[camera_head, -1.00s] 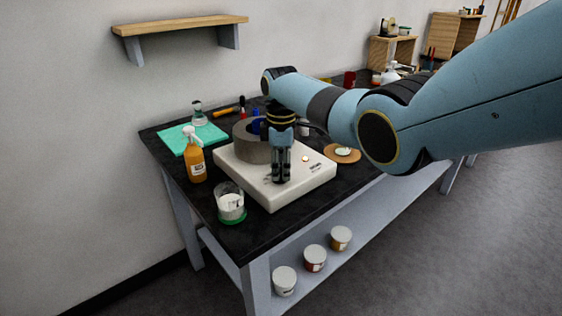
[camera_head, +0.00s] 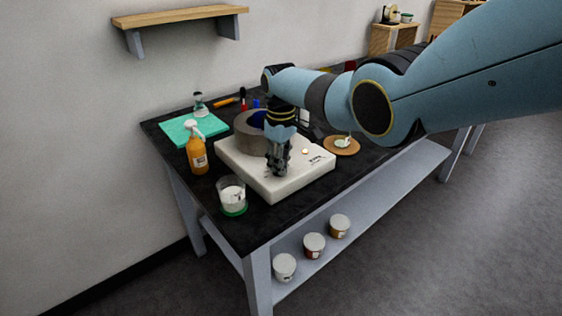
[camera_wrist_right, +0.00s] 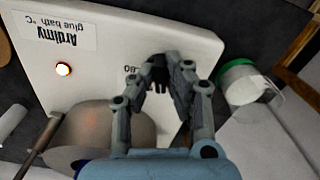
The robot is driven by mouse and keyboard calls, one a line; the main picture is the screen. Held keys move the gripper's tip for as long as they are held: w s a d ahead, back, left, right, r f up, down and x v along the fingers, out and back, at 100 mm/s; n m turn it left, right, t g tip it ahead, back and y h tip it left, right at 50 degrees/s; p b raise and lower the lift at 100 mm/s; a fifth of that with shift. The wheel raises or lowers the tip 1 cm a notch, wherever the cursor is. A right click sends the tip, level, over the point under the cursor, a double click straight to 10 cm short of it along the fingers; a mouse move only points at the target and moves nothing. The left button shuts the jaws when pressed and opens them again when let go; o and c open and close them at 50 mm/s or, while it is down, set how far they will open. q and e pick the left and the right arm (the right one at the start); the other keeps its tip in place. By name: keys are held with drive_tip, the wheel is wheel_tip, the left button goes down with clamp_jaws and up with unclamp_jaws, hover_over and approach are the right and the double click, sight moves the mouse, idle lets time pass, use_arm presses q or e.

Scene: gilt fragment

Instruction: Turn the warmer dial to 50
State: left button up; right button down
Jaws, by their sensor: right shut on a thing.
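The warmer is a white box (camera_head: 310,178) on the dark bench, with a grey round pot (camera_head: 248,140) on its top. My right gripper (camera_head: 277,172) points down at the front of the warmer's top. In the right wrist view its fingers (camera_wrist_right: 160,80) are closed around the dial, which they mostly hide. The dial's pointer and setting cannot be read. My left gripper is not in view.
An orange spray bottle (camera_head: 196,155) and a glass jar with a green base (camera_head: 232,197) stand left of the warmer. A teal mat (camera_head: 180,131) lies behind the bottle. A round cork mat (camera_head: 345,149) lies to the right. Several tubs, one here (camera_head: 314,245), sit on the lower shelf.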

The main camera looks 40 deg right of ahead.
drive_tip(key=shift+w, duration=0.1)
idle(0.3)
drive_tip(key=c, duration=1.4)
unclamp_jaws()
drive_tip(key=shift+o, duration=0.2)
drive_tip(key=shift+r, duration=0.1)
wheel_tip(320, 180, up, 12)
